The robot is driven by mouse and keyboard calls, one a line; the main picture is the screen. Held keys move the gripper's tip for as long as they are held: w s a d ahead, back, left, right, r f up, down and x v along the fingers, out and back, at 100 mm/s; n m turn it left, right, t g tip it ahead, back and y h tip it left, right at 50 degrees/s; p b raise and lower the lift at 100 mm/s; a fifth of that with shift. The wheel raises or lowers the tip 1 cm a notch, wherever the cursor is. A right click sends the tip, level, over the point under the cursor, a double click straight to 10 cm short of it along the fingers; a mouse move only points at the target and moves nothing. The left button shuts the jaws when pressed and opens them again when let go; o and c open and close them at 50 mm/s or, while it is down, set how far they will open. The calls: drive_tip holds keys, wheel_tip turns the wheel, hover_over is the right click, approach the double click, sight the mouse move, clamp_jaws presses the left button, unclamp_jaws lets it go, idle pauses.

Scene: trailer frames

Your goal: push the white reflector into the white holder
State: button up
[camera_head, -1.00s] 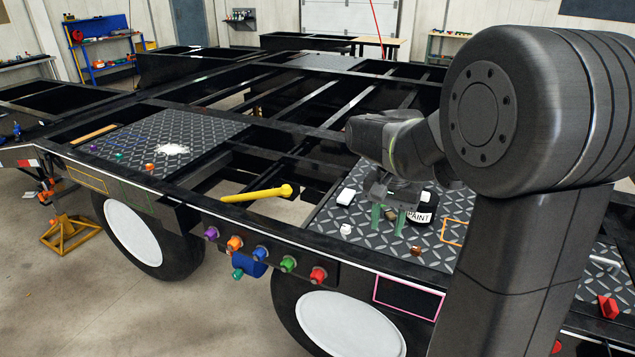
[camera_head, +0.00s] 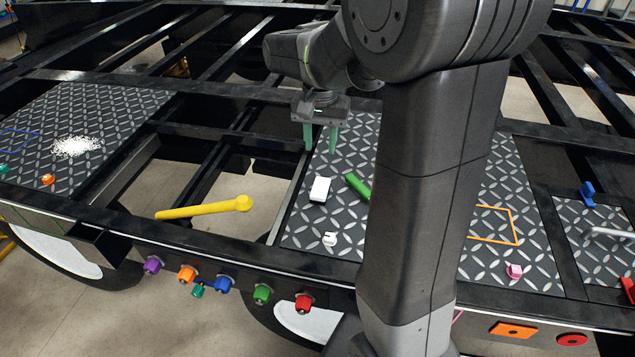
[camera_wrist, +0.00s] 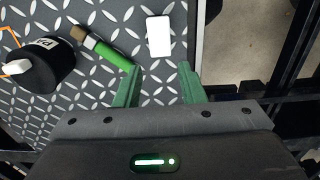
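A small white piece (camera_head: 330,239) stands near the front edge of the right diamond-plate panel (camera_head: 300,232). A white block (camera_head: 320,189) lies farther back on that panel; it also shows in the wrist view (camera_wrist: 159,36). I cannot tell for sure which of them is the reflector or the holder. My gripper (camera_head: 321,138), with green fingers, is open and empty above the back left part of the panel, behind the white block. In the wrist view, the block lies beyond and between the fingertips (camera_wrist: 159,78), apart from them.
A green-handled brush (camera_head: 357,186) lies right of the block. A black paint pot (camera_wrist: 50,62) shows in the wrist view, with something white beside it. A yellow bar (camera_head: 204,208) lies left of the panel, beside frame gaps. Several coloured knobs (camera_head: 222,285) line the front rail.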

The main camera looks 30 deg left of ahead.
drive_tip(key=o, duration=0.6)
drive_tip(key=shift+c, duration=0.2)
hover_over(321, 187)
wheel_tip(321, 187, down, 9)
drive_tip(key=shift+a+r, duration=0.1)
drive_tip(key=shift+r, duration=0.05)
wheel_tip(321, 187, down, 5)
drive_tip(key=shift+f+p, duration=0.1)
drive_tip(key=shift+p, duration=0.2)
drive_tip(key=c, duration=1)
